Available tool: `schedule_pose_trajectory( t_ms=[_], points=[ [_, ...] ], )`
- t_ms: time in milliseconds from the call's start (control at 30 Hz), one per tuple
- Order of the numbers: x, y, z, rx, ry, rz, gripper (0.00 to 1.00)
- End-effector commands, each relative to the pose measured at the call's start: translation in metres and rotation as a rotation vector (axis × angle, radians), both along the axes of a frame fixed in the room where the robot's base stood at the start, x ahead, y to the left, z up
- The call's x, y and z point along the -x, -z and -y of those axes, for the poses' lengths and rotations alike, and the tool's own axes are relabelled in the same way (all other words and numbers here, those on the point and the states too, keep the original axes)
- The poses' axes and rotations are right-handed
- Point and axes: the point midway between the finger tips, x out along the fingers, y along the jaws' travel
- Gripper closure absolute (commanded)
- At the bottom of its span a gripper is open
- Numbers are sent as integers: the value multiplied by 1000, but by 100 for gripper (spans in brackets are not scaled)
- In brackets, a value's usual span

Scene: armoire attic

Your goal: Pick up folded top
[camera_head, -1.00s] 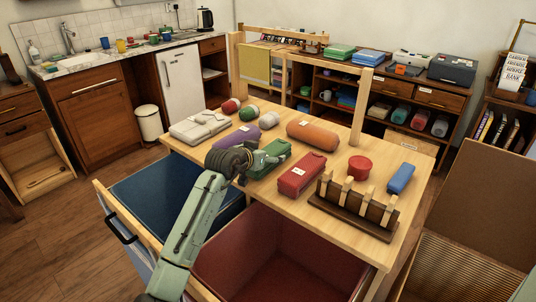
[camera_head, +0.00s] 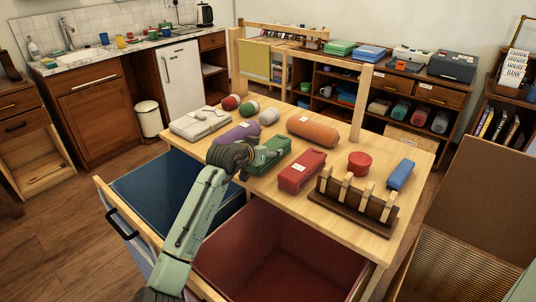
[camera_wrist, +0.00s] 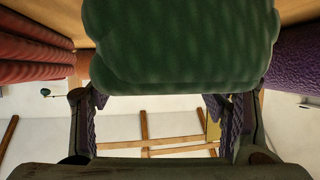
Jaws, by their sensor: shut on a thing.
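The green folded top (camera_head: 275,153) is a soft, ribbed bundle near the middle of the wooden table, with a small pale label. It fills the upper middle of the wrist view (camera_wrist: 180,45). My gripper (camera_wrist: 165,98) is shut on the green bundle, with one finger at each side of it. In the head view my dark wrist hides the gripper's fingers and the near-left end of the bundle. The bundle appears to be at table height; I cannot tell whether it is clear of the surface.
A purple roll (camera_head: 238,134) lies on one side of the bundle and a red folded bundle (camera_head: 302,170) on the other. An orange roll (camera_head: 312,132) is behind. A wooden peg rack (camera_head: 352,212) stands front right. Open blue (camera_head: 165,188) and red (camera_head: 280,262) drawers are below.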

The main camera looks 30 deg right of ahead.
Motion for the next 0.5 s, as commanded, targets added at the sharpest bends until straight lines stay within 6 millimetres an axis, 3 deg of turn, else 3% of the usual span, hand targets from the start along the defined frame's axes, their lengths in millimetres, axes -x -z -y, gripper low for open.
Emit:
schedule_pose_trajectory(
  t_ms=[167,500],
  points=[
    [1,4,1,-4,1,-8,65],
    [1,1,1,-4,1,-9,66]
  ],
)
